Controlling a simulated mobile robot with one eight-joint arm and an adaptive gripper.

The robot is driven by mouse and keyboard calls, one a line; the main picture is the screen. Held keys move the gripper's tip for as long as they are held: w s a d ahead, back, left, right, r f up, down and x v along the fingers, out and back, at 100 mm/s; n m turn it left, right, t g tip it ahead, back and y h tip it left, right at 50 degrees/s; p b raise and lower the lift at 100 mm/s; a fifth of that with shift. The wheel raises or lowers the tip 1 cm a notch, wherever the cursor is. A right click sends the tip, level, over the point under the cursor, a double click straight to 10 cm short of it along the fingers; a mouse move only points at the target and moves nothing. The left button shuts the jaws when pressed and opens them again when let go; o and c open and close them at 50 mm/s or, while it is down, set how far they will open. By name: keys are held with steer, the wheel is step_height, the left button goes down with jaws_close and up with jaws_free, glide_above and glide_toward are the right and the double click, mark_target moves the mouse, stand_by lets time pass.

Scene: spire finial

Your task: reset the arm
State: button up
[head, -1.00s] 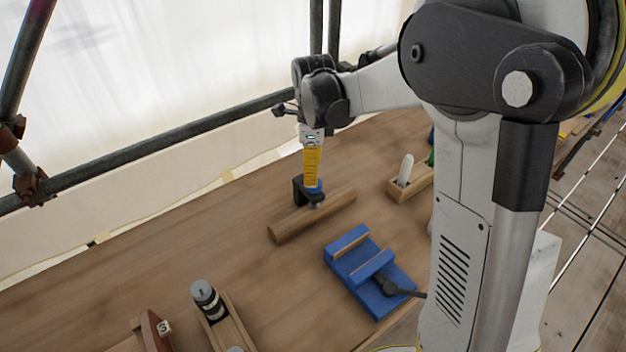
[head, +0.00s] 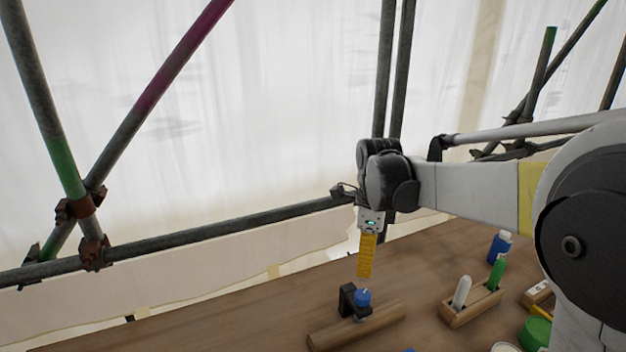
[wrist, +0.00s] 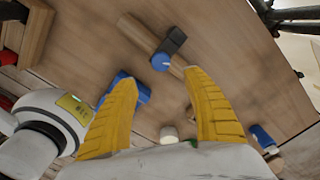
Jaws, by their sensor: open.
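My gripper (head: 366,274) points down above the wooden bench in the head view. In the wrist view its two yellow fingers (wrist: 158,74) are spread wide, with nothing between them. A small gap shows between the fingertips and the knob. In the wrist view the blue knob (wrist: 160,62) and black bracket (wrist: 174,40) lie beyond the fingertips.
A wooden rack (head: 470,307) with a white and a green handle stands to the right, with a blue bottle (head: 499,247) behind it. Scaffold tubes (head: 230,230) run behind the bench. The bench left of the bar is clear.

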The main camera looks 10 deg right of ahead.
steer(key=s+r+n+t, duration=0.1)
steer(key=s+n+t, duration=0.5)
steer(key=s+n, duration=1.3)
steer(key=shift+s+d+r+n+t+b, duration=0.2)
steer(key=shift+s+r+n+t+b, duration=0.15)
steer(key=shift+n, duration=1.35)
steer(key=shift+f, duration=0.1)
